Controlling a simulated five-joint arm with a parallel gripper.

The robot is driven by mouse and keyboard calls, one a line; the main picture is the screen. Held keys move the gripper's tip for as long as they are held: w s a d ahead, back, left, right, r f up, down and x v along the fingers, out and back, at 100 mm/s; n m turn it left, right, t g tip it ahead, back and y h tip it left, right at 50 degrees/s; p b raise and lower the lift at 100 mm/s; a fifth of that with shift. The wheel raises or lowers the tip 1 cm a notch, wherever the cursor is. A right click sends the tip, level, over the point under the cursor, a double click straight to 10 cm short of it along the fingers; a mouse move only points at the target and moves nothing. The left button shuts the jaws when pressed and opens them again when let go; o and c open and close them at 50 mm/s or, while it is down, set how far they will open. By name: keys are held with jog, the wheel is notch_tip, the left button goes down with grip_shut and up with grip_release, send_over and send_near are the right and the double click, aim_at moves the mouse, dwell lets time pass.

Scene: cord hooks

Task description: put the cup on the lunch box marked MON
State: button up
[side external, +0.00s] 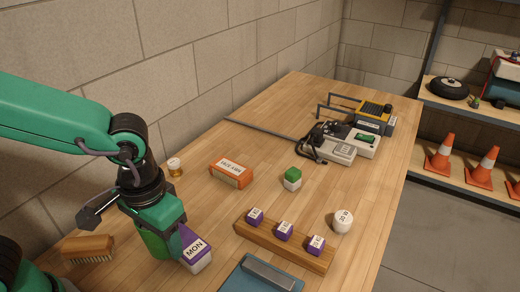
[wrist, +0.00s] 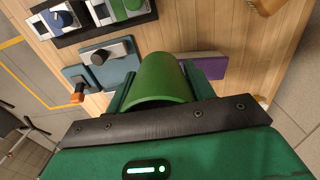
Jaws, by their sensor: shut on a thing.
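A green cup (wrist: 163,80) is between the fingers of my gripper (wrist: 158,68), which is shut on it. In the side external view, the green cup (side external: 152,243) shows partly below my gripper (side external: 165,228), close to the table. The lunch box marked MON (side external: 196,250) is purple and white and stands just right of the cup in that view. In the wrist view, its purple part (wrist: 210,68) shows beside the right finger. My gripper hides part of the box and of the cup, and I cannot tell whether they touch.
A wooden rack (side external: 285,243) holds three purple blocks. A white round pot (side external: 343,221), a green and white block (side external: 292,179) and an orange box (side external: 231,173) stand around it. A brush (side external: 88,248) lies left. A blue device (side external: 262,275) lies at the front. Bare table lies mid-right.

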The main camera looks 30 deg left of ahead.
jog(key=w+a+f, duration=0.4)
jog(key=w, duration=0.1)
jog(key=w+a+f, duration=0.2)
jog(key=w, duration=0.1)
jog(key=shift+w+a+f, duration=0.2)
jog(key=shift+a, duration=0.2)
jog(key=shift+f, duration=2.05)
jog(key=shift+f, duration=0.1)
jog(key=o, duration=1)
jog(key=shift+c, duration=0.2)
notch_tip(320, 180, up, 12)
jog(key=shift+r, duration=0.2)
